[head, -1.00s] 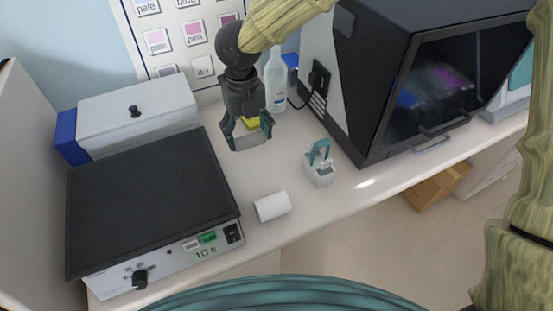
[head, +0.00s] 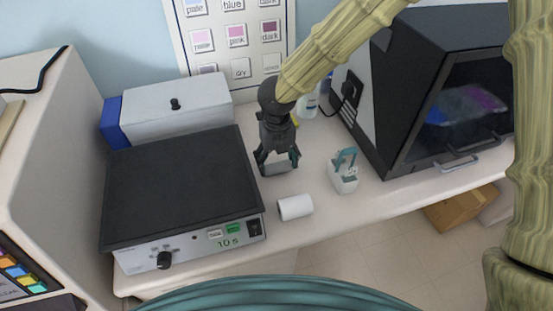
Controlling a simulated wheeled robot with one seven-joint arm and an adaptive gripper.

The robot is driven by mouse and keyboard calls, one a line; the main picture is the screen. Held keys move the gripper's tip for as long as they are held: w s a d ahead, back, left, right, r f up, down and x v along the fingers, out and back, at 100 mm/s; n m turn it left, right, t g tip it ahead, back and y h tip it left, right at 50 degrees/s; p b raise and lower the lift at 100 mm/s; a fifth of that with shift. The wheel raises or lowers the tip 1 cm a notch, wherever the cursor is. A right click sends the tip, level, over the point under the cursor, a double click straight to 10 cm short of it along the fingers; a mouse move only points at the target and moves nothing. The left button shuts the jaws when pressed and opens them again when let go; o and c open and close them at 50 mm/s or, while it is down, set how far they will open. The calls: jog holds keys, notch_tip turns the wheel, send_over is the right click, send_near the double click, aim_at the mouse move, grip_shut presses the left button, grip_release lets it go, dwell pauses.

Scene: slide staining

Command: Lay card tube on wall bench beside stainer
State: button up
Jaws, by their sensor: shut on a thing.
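My gripper (head: 278,163) points down over the wall bench (head: 325,228), shut on a short, pale grey piece (head: 277,169) that I take for the card tube. The piece lies level across the fingers, which hide its ends. It is at or just above the bench top; I cannot tell whether it touches. The dark box with a sloped window (head: 460,105), which may be the stainer, stands to the right.
A white cylinder (head: 295,207) lies on the bench in front of my gripper. A small white container with a teal handle (head: 343,175) stands to its right. Behind are a clear bottle (head: 309,104), a grey lidded box (head: 175,110) and a wall chart (head: 235,40). The bench's front edge is near.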

aim_at(278, 164)
jog(key=shift+w+f, duration=0.2)
jog(key=shift+w, duration=0.1)
jog(key=shift+s+d, duration=0.1)
jog(key=shift+s, duration=0.1)
jog(key=o, duration=0.8)
jog(key=shift+f, duration=0.15)
notch_tip(278, 164, up, 12)
jog(key=shift+r+b, duration=0.25)
jog(key=shift+b, duration=0.6)
